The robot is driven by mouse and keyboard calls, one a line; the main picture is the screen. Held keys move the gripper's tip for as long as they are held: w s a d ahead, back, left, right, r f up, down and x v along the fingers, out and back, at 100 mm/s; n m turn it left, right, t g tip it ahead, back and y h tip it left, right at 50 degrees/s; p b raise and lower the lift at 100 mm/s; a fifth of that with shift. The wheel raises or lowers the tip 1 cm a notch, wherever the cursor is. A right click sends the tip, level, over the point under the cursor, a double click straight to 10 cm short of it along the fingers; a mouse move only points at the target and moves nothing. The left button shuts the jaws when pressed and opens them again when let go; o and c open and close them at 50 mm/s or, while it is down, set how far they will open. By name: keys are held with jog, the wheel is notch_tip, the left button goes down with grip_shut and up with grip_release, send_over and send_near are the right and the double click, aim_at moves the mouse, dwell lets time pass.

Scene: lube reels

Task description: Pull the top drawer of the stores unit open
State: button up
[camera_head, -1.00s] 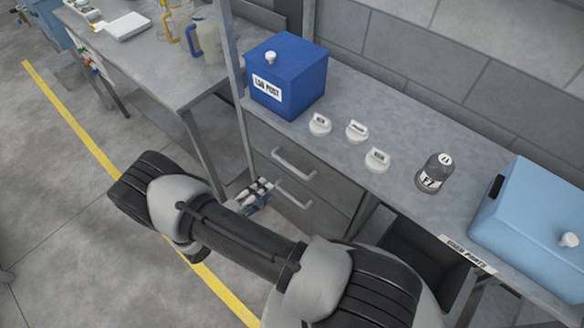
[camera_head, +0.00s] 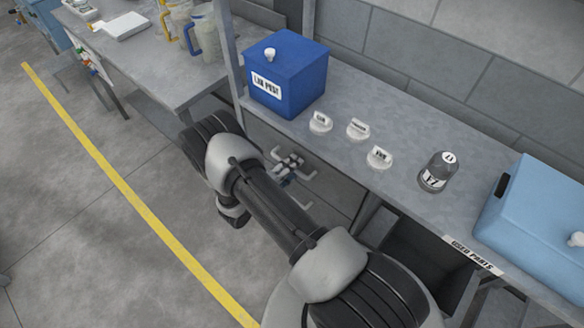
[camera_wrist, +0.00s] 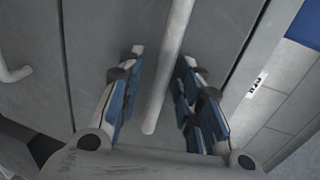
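The stores unit (camera_head: 345,196) has grey drawers under the bench top. The top drawer (camera_wrist: 100,25) looks shut, its front flush. My gripper (camera_head: 289,166) is in front of this drawer and partly hides its handle (camera_head: 311,175). In the wrist view, my gripper (camera_wrist: 163,58) is open, with one blue-padded finger on each side of the pale top handle (camera_wrist: 172,60). A gap shows between the handle and both fingers. The lower drawer's handle (camera_wrist: 14,74) is at the left of the wrist view, clear of the fingers.
On the bench top stand a blue lidded box (camera_head: 287,75), three white knobbed caps (camera_head: 357,129), a dark labelled bottle (camera_head: 438,171) and a light blue case (camera_head: 535,210). A metal post (camera_head: 233,62) rises left of the drawers. The floor (camera_head: 60,210) in front is clear.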

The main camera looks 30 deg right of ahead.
jog(key=shift+c, duration=0.3)
grip_shut()
dwell(0.5)
